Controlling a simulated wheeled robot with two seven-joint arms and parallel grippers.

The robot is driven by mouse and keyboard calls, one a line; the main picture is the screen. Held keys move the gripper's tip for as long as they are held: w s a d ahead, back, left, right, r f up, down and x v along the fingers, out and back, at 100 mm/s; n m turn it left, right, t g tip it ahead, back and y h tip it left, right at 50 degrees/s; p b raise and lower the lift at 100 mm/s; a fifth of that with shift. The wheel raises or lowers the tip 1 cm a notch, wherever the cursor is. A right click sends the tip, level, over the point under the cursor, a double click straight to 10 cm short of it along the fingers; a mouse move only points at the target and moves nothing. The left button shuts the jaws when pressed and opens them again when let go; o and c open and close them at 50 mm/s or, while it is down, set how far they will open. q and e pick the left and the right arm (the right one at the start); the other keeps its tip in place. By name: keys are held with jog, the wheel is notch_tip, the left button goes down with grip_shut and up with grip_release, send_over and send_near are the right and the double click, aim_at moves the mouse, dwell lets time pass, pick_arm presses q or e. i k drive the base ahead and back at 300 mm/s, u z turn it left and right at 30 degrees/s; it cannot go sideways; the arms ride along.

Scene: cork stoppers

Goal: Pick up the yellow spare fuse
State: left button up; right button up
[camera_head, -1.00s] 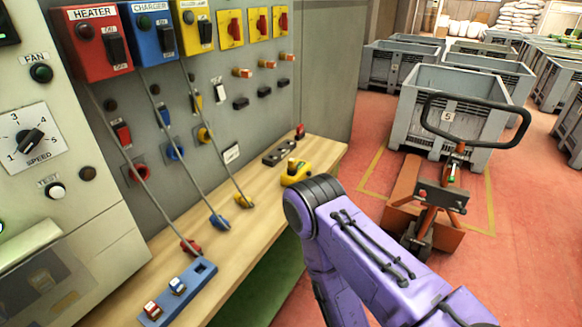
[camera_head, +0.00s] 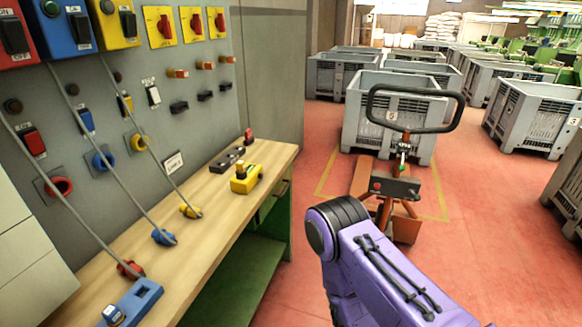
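I cannot pick out a loose yellow spare fuse. A blue holder (camera_head: 146,292) on the bench, cut by the bottom edge, holds a blue-and-white fuse (camera_head: 112,315); its far end shows no fuse. On the panel a small yellow fuse-like part (camera_head: 125,104) sits beside blue (camera_head: 87,121) and red (camera_head: 34,142) ones. A yellow block with a dark top (camera_head: 246,179) stands on the bench near its far end. A purple arm of mine reaches in at the lower right, away from the bench. Neither gripper shows.
The wooden bench (camera_head: 213,205) runs along the grey panel, with yellow (camera_head: 190,211), blue (camera_head: 164,237) and red (camera_head: 130,269) plugs on cables. A dark block (camera_head: 227,160) lies at the back. Red floor is open right of the bench; a pallet truck (camera_head: 398,187) and grey crates stand beyond.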

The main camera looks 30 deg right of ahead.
aim_at(240, 165)
jog(key=z, duration=1.85)
jog(key=i, duration=2.05)
jog(key=u, duration=2.6)
